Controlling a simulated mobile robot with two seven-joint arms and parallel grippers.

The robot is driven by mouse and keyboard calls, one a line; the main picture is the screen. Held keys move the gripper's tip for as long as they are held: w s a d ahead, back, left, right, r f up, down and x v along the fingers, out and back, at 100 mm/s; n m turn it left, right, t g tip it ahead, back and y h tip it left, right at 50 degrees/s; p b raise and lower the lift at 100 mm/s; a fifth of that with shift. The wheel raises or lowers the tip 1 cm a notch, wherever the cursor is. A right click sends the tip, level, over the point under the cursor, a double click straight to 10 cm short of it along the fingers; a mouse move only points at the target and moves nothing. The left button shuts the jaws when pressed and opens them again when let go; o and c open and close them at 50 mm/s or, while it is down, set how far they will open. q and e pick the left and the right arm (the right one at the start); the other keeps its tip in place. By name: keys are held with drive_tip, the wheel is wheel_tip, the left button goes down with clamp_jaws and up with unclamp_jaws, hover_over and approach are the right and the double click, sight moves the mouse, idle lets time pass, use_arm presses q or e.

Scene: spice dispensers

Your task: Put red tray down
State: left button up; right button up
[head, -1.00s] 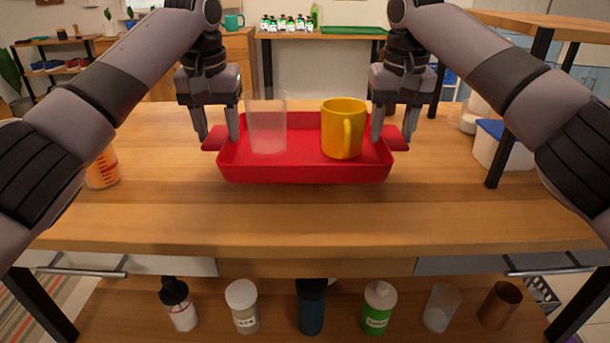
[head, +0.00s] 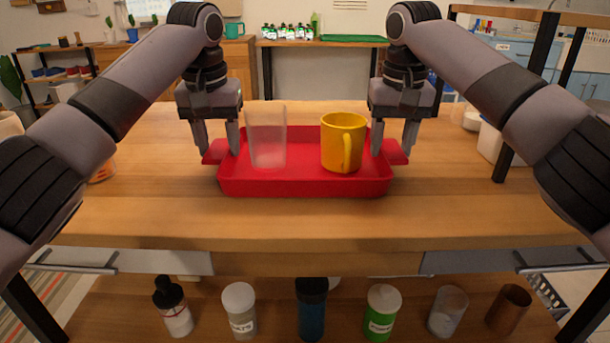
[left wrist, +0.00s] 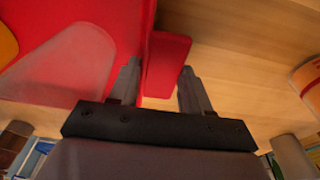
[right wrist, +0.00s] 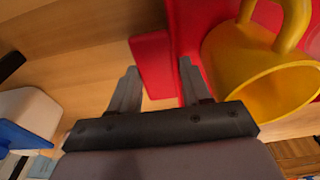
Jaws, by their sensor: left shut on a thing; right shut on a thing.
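The red tray (head: 300,186) is level over the wooden table (head: 130,215), close to its top; I cannot tell whether it touches. A clear cup (head: 267,140) stands upright on its left side and a yellow mug (head: 342,140) on its right. My left gripper (head: 218,148) is shut on the tray's left handle (left wrist: 167,65). My right gripper (head: 393,148) is shut on the right handle (right wrist: 152,66). The clear cup also shows in the left wrist view (left wrist: 65,65), and the mug in the right wrist view (right wrist: 262,70).
The tabletop is clear in front of the tray. A measuring cup (head: 103,172) stands at the left, partly behind my arm. A white container (head: 490,142) stands at the right, near a dark shelf post (head: 527,95). Several bottles and jars (head: 311,305) stand on the lower shelf.

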use_arm(q)
drive_tip(key=shift+f, duration=0.3)
use_arm(e)
drive_tip(key=shift+f, duration=0.3)
use_arm(q)
drive_tip(key=o, duration=1.3)
drive_tip(key=shift+r, duration=0.1)
drive_tip(key=shift+c, duration=0.2)
use_arm(e)
drive_tip(key=o, duration=1.3)
drive_tip(key=shift+r, duration=0.1)
drive_tip(key=shift+c, duration=0.2)
use_arm(q)
drive_tip(key=shift+r, duration=0.1)
drive_tip(key=r, duration=0.5)
drive_tip(key=s+r, duration=0.1)
drive_tip(key=r, duration=0.1)
drive_tip(key=shift+s+r, duration=0.1)
drive_tip(key=shift+r, duration=0.05)
wheel_tip(320, 180, up, 30)
drive_tip(key=p, duration=3)
use_arm(e)
wheel_tip(320, 180, up, 30)
drive_tip(key=shift+s, duration=0.1)
